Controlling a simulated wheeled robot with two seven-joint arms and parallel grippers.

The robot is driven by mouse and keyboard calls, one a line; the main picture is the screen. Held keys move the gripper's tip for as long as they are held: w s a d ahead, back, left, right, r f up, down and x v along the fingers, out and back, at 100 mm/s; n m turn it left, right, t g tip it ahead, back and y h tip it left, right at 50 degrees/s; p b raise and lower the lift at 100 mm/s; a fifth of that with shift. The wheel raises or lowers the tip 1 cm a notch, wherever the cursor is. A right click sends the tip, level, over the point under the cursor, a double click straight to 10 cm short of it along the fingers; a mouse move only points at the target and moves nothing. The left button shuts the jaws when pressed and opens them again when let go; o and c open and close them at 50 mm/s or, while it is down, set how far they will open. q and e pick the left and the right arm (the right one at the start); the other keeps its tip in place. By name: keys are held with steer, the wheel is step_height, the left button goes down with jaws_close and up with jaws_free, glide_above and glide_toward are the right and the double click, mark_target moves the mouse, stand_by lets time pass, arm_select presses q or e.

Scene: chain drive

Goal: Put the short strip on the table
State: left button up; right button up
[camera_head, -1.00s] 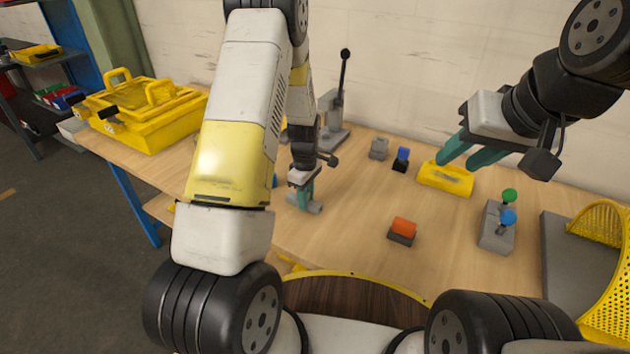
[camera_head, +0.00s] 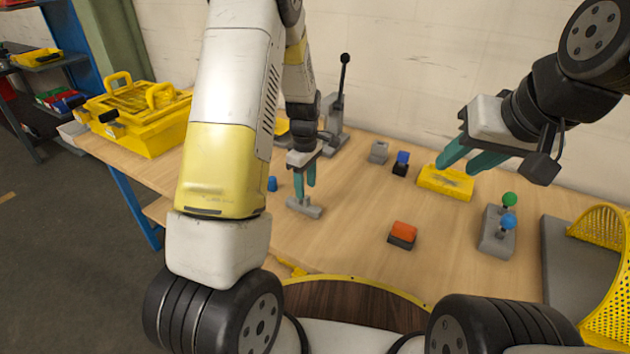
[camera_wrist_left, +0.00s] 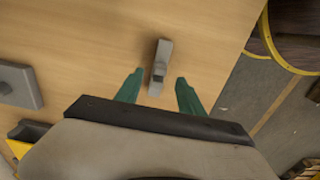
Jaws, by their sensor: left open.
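A short grey bar with a small raised block on it (camera_head: 304,207), which looks like the short strip, lies on the wooden table (camera_head: 345,235). The bar also shows in the left wrist view (camera_wrist_left: 161,68), just beyond the fingertips and between their lines. My left gripper (camera_head: 307,186) is open and empty, its teal fingers a little above and behind the bar. My right gripper (camera_head: 458,170) has its teal fingers apart over the yellow tray (camera_head: 430,185). Thin pieces in that tray are too small to make out.
An orange-and-black block (camera_head: 402,235) and a grey base with green and blue knobs (camera_head: 497,232) stand to the right. A blue cup-like piece (camera_head: 272,184) is left of the bar. A lever press (camera_head: 335,135) stands behind. Table between bar and orange block is clear.

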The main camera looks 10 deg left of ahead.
mark_target(306, 197)
arm_select(q)
step_height(306, 197, up, 5)
steer(key=shift+f, duration=0.1)
steer(key=s+r+m+t+h, duration=0.15)
steer(key=s+r+m, duration=0.3)
steer(key=r, duration=0.65)
steer(key=s+r+m+t, duration=0.2)
steer(key=s+r+m, duration=0.3)
steer(key=s, duration=0.4)
steer(key=s+d+r+m+t, duration=0.1)
steer(key=s+r+m, duration=0.4)
steer(key=s, duration=0.5)
step_height(306, 197, up, 2)
steer(key=shift+s+d+r+t+h, duration=0.25)
steer(key=shift+t+h, duration=0.1)
steer(key=shift+t, duration=0.5)
